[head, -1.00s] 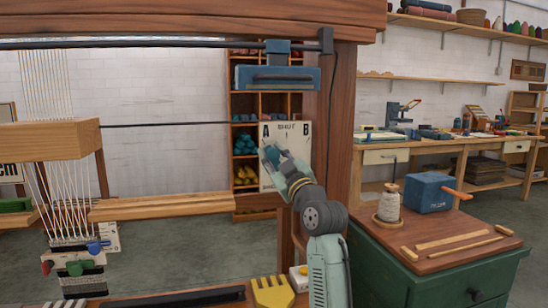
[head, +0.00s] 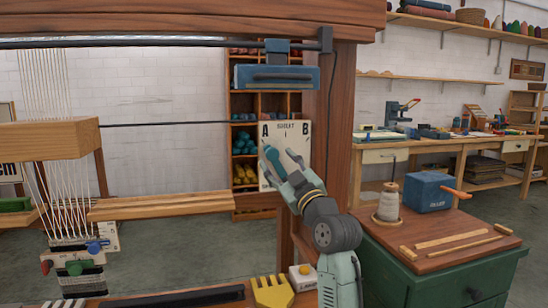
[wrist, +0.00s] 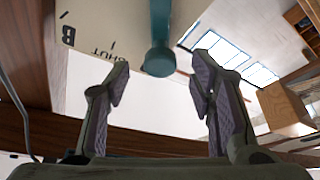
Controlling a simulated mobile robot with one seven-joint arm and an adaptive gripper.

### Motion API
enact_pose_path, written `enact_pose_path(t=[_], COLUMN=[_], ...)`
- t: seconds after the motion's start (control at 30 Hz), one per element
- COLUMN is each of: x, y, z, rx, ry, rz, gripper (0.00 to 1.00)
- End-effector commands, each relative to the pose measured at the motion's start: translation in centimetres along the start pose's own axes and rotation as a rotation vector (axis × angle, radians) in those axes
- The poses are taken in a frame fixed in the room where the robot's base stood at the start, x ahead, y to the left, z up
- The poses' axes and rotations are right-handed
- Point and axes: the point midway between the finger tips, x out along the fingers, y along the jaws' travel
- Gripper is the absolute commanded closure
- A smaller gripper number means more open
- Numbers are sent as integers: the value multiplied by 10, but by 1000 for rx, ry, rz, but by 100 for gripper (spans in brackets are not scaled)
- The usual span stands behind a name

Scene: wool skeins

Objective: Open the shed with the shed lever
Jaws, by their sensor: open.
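The shed lever (head: 271,155) is a teal bar with a rounded end, in front of a pale plate (head: 297,140) marked A, SHUT and B. In the head view it lies on the A side of the plate. My gripper (head: 281,157) is at the plate's lower left, partly covering plate and lever. In the wrist view the lever's rounded end (wrist: 158,62) shows at the mouth of my open gripper (wrist: 156,82), with clear gaps to both fingers. The lever's pivot is not clearly visible.
A wooden loom post (head: 335,130) stands right of the plate, and a blue block (head: 276,77) hangs above it. A yellow comb-like tool (head: 272,292) lies below my arm. A green cabinet (head: 430,275) with a cone of yarn (head: 388,203) stands at right.

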Motion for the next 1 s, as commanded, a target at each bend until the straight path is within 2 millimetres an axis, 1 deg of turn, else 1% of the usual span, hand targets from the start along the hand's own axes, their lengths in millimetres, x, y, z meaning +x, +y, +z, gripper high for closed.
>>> enact_pose_path(t=[0.03,0.2,0.3,0.4,0.53,0.83,0.87,0.93,0.97,1.0], x=[-13,-47,-62,-72,-76,-76,-74,-68,-64,-57], y=[0,1,0,0,0,-2,-4,-18,-26,-41], z=[1,0,1,0,0,-1,-3,-13,-20,-32], rx=[-1,-1,0,-1,-1,0,2,12,19,32], ry=[-2,-1,-1,-1,-1,2,7,30,44,72], rz=[2,3,1,1,0,-1,-3,-9,-13,-18], gripper=[50,50,50,50,50,50,50,50,50,50])
